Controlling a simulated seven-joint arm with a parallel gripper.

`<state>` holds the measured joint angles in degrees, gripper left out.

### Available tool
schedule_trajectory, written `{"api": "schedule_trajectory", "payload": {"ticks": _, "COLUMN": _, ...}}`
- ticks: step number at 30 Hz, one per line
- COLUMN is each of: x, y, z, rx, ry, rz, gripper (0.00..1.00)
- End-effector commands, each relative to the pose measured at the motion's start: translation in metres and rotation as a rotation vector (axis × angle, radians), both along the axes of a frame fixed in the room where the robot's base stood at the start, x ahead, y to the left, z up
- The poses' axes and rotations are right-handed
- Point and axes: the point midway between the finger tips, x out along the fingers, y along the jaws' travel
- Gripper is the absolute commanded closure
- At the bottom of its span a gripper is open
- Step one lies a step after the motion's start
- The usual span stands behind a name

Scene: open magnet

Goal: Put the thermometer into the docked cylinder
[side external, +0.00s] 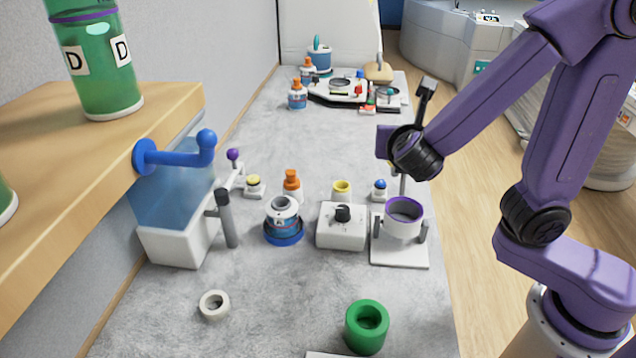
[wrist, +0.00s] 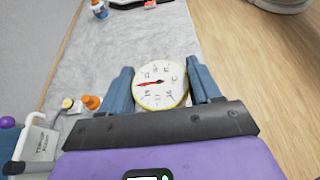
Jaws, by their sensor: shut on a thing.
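The thermometer (wrist: 161,88) has a round white dial with a yellow rim and a red needle. In the wrist view my gripper (wrist: 161,76) is shut on it, with one blue-grey finger on each side. In the side view a thin grey stem (side external: 403,186) hangs below my gripper, which is mostly hidden by my black wrist joint. A white cylinder with a purple rim (side external: 404,222) sits in a white stand (side external: 400,254) below the stem. The stem's lower end is over or inside the cylinder's mouth; I cannot tell which.
A white box with a black knob (side external: 342,232) stands left of the stand. A can marked A (side external: 283,212) sits on a blue base. A green ring (side external: 367,327) and a pale ring (side external: 214,305) lie in front. A wooden shelf (side external: 150,98) overhangs the left.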

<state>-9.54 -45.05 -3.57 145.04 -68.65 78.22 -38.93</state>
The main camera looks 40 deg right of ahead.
Motion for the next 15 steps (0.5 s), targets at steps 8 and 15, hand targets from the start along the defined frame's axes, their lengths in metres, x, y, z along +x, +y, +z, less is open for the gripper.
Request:
{"api": "schedule_trajectory", "payload": {"ticks": 8, "x": 0.011, "y": 0.068, "z": 0.019, "rx": 0.002, "ry": -0.003, "rz": 0.032, "gripper": 0.72}}
{"api": "schedule_trajectory", "payload": {"ticks": 15, "x": 0.012, "y": 0.11, "z": 0.031, "rx": 0.002, "ry": 0.0, "rz": 0.048, "gripper": 0.72}}
